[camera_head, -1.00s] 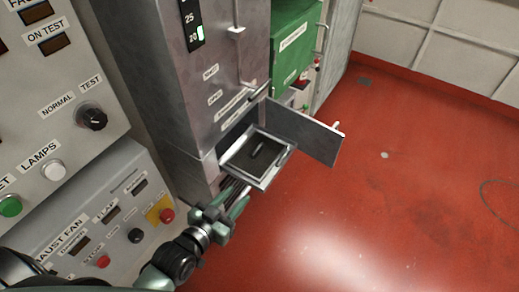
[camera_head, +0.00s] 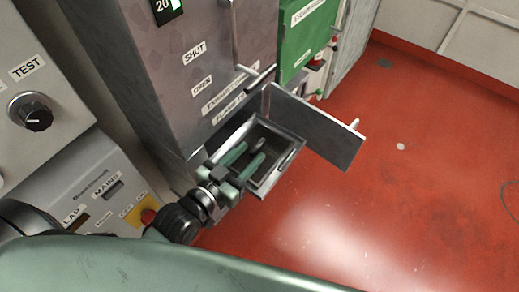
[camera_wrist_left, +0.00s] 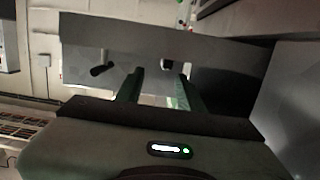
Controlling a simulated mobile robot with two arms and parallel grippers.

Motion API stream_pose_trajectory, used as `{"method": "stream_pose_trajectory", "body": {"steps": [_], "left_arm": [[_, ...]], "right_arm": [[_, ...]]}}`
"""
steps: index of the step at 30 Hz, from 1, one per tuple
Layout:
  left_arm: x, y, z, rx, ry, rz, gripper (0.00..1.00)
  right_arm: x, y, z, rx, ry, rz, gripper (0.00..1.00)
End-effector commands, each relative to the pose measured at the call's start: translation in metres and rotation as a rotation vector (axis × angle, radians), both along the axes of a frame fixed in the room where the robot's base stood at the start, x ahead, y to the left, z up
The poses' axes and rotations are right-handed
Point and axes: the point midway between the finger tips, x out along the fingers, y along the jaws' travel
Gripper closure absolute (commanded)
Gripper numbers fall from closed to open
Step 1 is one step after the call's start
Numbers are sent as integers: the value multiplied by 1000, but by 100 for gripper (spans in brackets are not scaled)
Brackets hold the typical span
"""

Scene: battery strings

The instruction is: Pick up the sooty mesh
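The sooty mesh (camera_head: 266,165) looks like the dark panel in the open metal tray (camera_head: 291,158), which sticks out of the grey cabinet. A short dark handle-like piece (camera_head: 259,145) stands on it. My left gripper (camera_head: 252,153) is over the tray with its two green fingers apart. The handle-like piece shows close to the fingertips; I cannot tell if they touch it. In the left wrist view the fingers of the left gripper (camera_wrist_left: 160,75) are also apart. The gripper hides part of the panel. My right gripper is not in view.
The cabinet's open door (camera_head: 318,130) stands to the right of the tray. The grey cabinet (camera_head: 180,80) rises behind, with a lever (camera_head: 255,75) above the opening. A control panel (camera_head: 80,195) is at the left.

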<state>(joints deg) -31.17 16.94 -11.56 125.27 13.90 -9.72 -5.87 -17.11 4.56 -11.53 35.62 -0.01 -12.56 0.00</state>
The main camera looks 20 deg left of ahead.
Motion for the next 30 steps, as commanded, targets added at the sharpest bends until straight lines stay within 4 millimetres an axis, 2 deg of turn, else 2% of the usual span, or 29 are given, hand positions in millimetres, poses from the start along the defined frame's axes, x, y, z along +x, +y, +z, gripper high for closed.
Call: {"method": "stream_pose_trajectory", "body": {"steps": [3, 8, 17, 24, 30], "left_arm": [[0, 0, -11, 0, -1, 0, 62], [2, -1, -14, -1, -2, 0, 62], [33, -10, -15, -1, -2, 0, 62], [67, -18, -18, -2, -2, 0, 62], [75, -22, -21, 0, -1, -1, 62]], "right_arm": [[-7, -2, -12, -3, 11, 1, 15], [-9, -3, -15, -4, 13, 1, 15], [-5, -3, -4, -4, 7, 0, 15], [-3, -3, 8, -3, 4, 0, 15], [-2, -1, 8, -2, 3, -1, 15]]}}
